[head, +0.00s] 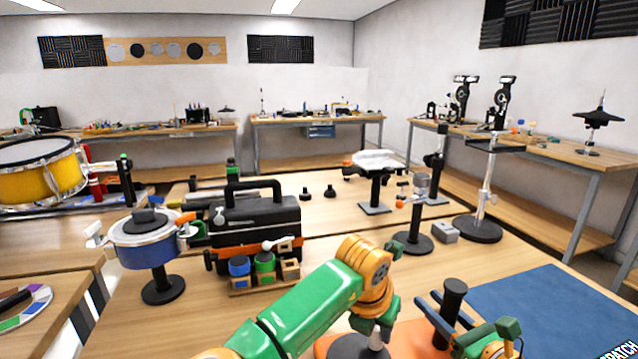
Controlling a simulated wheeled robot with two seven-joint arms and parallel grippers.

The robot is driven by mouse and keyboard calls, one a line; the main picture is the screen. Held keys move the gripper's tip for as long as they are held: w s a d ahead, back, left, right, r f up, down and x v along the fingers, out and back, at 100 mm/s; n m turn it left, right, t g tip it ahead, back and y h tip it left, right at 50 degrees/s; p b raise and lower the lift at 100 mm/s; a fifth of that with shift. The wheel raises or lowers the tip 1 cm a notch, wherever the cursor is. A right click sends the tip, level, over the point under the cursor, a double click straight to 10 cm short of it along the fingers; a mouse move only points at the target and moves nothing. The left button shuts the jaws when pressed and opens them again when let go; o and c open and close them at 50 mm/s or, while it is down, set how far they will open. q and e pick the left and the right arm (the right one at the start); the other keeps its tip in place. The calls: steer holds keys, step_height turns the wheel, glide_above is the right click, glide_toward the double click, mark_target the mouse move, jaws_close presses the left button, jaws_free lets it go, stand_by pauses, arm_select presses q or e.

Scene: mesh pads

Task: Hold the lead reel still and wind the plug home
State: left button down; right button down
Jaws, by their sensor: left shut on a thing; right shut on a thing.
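The lead reel (410,342) appears to be the orange, flat round thing at the bottom centre, partly cut off by the frame edge. A black upright handle (455,296) stands at its right side. My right gripper (450,318) has its dark fingers either side of this handle and is shut on it. My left gripper (374,328) points down at the reel's grey middle, below my orange wrist, and is shut on the reel; its fingertips are mostly hidden. I cannot make out the plug or its lead.
A blue mat (550,305) lies right of the reel. A black case (258,215) and a blue drum on a stand (148,250) stand to the left. A black-based stand (412,242) and a grey block (445,232) are behind the reel. Bare table lies between.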

arm_select(q)
steer(key=shift+s+d, duration=0.1)
steer(key=shift+d, duration=0.05)
arm_select(e)
steer(key=shift+f, duration=0.15)
arm_select(q)
steer(key=shift+s+d, duration=0.35)
steer(key=shift+s, duration=0.6)
steer(key=shift+s, duration=0.95)
steer(key=shift+s+a, duration=0.1)
